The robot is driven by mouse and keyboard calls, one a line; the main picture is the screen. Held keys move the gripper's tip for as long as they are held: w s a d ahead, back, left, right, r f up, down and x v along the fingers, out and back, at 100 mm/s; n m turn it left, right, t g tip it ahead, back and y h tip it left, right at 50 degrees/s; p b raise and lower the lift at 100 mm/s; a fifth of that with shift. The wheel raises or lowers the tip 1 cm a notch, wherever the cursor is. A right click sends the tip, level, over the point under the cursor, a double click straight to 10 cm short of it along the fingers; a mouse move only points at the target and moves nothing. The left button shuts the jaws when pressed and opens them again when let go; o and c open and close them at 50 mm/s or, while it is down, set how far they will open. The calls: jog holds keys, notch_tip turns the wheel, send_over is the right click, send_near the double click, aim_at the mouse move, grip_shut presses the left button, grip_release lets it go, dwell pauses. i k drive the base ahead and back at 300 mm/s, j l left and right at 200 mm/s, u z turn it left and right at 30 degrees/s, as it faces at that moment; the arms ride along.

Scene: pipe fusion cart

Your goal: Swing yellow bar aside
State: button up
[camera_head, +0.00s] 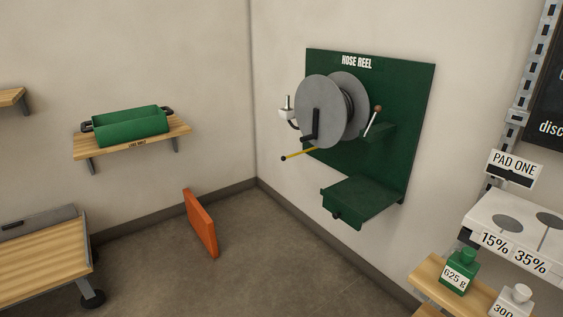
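The yellow bar (299,153) is a thin rod with a dark tip at its left end. It sticks out to the lower left from below the grey hose reel (319,108). The reel is mounted on a green wall board (400,85) labelled "HOSE REEL". The bar's right end meets the board area below the reel; its pivot is too small to make out. A black crank handle (310,131) sits on the reel's front disc. My gripper is not in view.
A green shelf box (362,196) juts out below the reel. An orange panel (201,223) stands on the floor at left. A wooden shelf holds a green bin (130,126). Weights and a white stand (515,225) are at right. Floor before the reel looks clear.

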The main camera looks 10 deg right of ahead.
aim_at(283, 157)
jog(key=i+j, duration=0.25)
jog(key=i, duration=0.25)
jog(key=i+j, duration=0.25)
jog(key=i, duration=0.25)
jog(key=i+j+u, duration=0.1)
jog(key=i+j, duration=0.15)
jog(key=i, duration=0.2)
jog(key=i+j, duration=0.25)
jog(key=i, duration=0.25)
jog(key=i+j+u, duration=0.1)
jog(key=i, duration=0.4)
jog(key=i+j, duration=0.3)
jog(key=i, duration=0.2)
